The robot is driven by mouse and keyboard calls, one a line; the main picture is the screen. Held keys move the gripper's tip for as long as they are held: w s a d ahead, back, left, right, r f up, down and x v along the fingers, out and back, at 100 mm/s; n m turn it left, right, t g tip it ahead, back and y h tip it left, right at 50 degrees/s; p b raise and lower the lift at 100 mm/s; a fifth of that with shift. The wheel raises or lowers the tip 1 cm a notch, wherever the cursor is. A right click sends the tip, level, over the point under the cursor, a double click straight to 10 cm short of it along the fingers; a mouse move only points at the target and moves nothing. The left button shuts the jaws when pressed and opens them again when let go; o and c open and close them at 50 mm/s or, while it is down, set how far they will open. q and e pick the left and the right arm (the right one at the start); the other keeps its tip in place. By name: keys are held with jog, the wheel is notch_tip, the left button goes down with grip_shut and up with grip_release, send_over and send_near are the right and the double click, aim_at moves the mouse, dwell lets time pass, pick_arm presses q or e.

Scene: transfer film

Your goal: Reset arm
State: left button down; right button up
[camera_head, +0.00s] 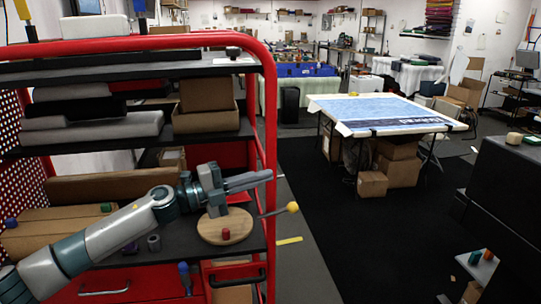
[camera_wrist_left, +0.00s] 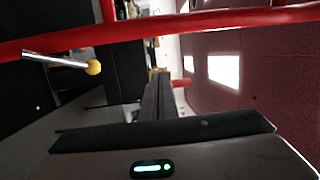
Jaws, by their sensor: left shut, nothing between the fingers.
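My left arm comes in from the lower left in the head view and reaches across the red shelf cart (camera_head: 268,130). My left gripper (camera_head: 268,175) is shut and empty, level above a round wooden board (camera_head: 210,231) on the cart's dark shelf. A small red piece (camera_head: 225,234) is on the board, below the gripper and apart from it. In the left wrist view the shut fingers (camera_wrist_left: 158,90) point away from the camera with nothing between them. My right gripper is in neither view.
A rod with a yellow ball tip (camera_head: 292,207) sticks out at the cart's right side; it also shows in the left wrist view (camera_wrist_left: 93,67). A table with a blue sheet (camera_head: 380,110) stands beyond. The dark floor between is clear.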

pick_arm(q)
jog(key=s+a+f+n+t+y, duration=0.25)
jog(key=s+f+n+y, duration=0.3)
jog(key=f+n, duration=0.3)
jog(key=s+a+f+n+t+y, duration=0.1)
jog(key=s+a+f+n+y, duration=0.25)
jog(key=s+f+n, duration=0.4)
jog(key=s+a+f+n+t+y, duration=0.2)
jog(key=s+a+f+n+y, duration=0.15)
jog(key=f+n+y, duration=0.6)
jog(key=s+a+f+n+g+h, duration=0.1)
jog(key=s+a+f+g, duration=0.3)
jog(key=s, duration=0.6)
jog(key=s+a+f+n+g, duration=0.1)
jog(key=s+f+g, duration=0.2)
jog(key=s+f, duration=0.6)
jog(key=s+a+f+n+g+h, duration=0.1)
jog(key=s+a+f+g, duration=0.15)
jog(key=s, duration=0.95)
notch_tip(320, 180, down, 29)
jog(key=s+g, duration=0.1)
jog(key=g, duration=0.1)
jog(key=s+a+f+g+b, duration=0.1)
jog(key=s+a+f, duration=0.1)
jog(key=s+f, duration=1.6)
jog(key=shift+s+a+f+y+b, duration=0.25)
jog(key=shift+f+y+b, duration=0.1)
jog(key=shift+f, duration=0.35)
